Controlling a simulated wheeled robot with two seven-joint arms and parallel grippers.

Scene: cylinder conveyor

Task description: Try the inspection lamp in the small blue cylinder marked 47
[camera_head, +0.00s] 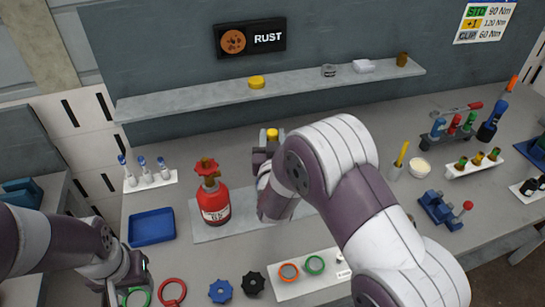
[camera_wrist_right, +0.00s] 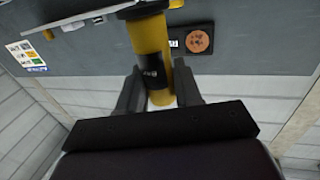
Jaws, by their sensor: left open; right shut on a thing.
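My right gripper (camera_head: 268,146) is shut on a yellow lamp-like tool with a black band, which shows large between the fingers in the right wrist view (camera_wrist_right: 149,45). In the head view only its yellow top (camera_head: 272,134) shows above the gripper. The gripper is over the grey mat (camera_head: 235,229), right of a red cylinder (camera_head: 215,204) with a red valve handle and a white label. No small blue cylinder can be made out; my right arm hides part of the mat. My left gripper (camera_head: 130,284) is open and low at the lower left, near a green ring (camera_head: 137,297).
A blue tray (camera_head: 152,227) lies left of the mat. A red ring (camera_head: 172,291), blue (camera_head: 220,291) and black (camera_head: 252,283) knobs and a ring plate (camera_head: 300,284) line the front. A shelf (camera_head: 190,101) crosses the back. Racks and tools fill the right.

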